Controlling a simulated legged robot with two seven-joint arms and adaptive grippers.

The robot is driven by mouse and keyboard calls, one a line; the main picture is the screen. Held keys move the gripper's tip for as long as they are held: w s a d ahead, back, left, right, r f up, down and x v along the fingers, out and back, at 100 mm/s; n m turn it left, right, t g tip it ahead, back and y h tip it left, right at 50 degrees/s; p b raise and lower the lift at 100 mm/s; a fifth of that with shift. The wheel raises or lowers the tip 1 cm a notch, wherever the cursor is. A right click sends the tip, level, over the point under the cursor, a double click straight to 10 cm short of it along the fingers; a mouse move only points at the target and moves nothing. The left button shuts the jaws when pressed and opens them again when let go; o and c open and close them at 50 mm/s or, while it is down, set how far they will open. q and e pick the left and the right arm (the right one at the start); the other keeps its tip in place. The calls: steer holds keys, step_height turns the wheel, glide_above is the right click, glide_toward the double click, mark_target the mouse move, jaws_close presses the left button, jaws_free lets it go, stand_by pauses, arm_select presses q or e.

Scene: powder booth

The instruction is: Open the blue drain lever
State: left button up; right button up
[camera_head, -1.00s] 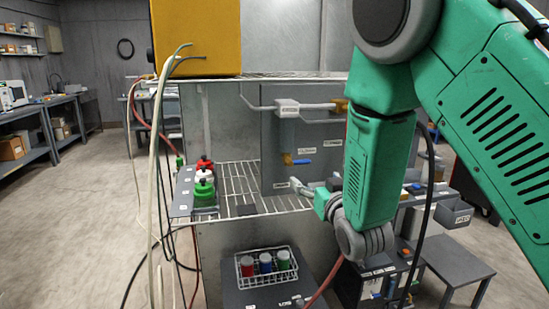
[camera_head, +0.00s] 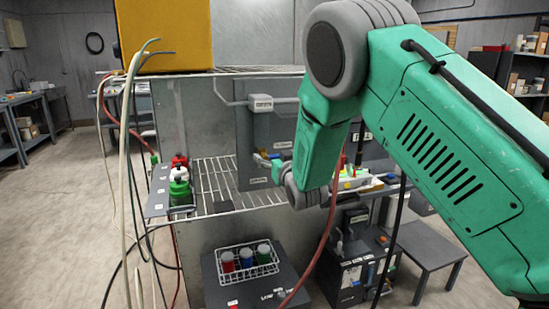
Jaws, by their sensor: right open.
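The blue drain lever (camera_head: 275,156) is a small blue handle on a brass valve at the front of a grey panel (camera_head: 250,125) in the booth. Only a short piece of it shows, just left of my right arm. My right gripper (camera_head: 277,170) is small in the view and partly hidden by my green forearm and wrist. It is open, close to the lever and slightly below it. I cannot tell whether it touches the lever. My left gripper is not in view.
A wire shelf (camera_head: 215,190) lies in front of the panel. Bottles with red, white and green tops (camera_head: 179,180) stand at its left. A wire basket with cups (camera_head: 247,262) sits below. Loose hoses (camera_head: 128,180) hang at the left, and a red hose (camera_head: 325,225) runs below my wrist.

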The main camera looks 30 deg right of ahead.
steer(key=c, duration=1.1)
steer(key=shift+c, duration=0.2)
steer(key=shift+f, duration=0.1)
steer(key=m+b, duration=0.1)
steer(key=m, duration=0.1)
steer(key=f+m, duration=0.1)
steer(key=m, duration=0.1)
steer(key=shift+f+m+b, duration=0.1)
steer(key=shift+m+b, duration=0.25)
steer(key=shift+m, duration=0.05)
steer(key=m, duration=0.1)
steer(key=m+b, duration=0.1)
steer(key=m, duration=0.1)
steer(key=f+m+b, duration=0.1)
steer(key=shift+a+m, duration=0.3)
steer(key=m+b, duration=0.2)
steer(key=m, duration=0.1)
steer(key=a+m+b, duration=0.1)
steer(key=shift+w+f, duration=0.1)
steer(key=shift+f, duration=0.3)
steer(key=shift+w+a+f+m+b, duration=0.1)
steer(key=shift+a+m+b, duration=0.15)
steer(key=shift+m+b, duration=0.7)
steer(key=shift+w+a+m+b, duration=0.15)
steer(key=shift+m+b, duration=0.35)
steer(key=shift+m, duration=0.75)
steer(key=shift+s+a, duration=0.1)
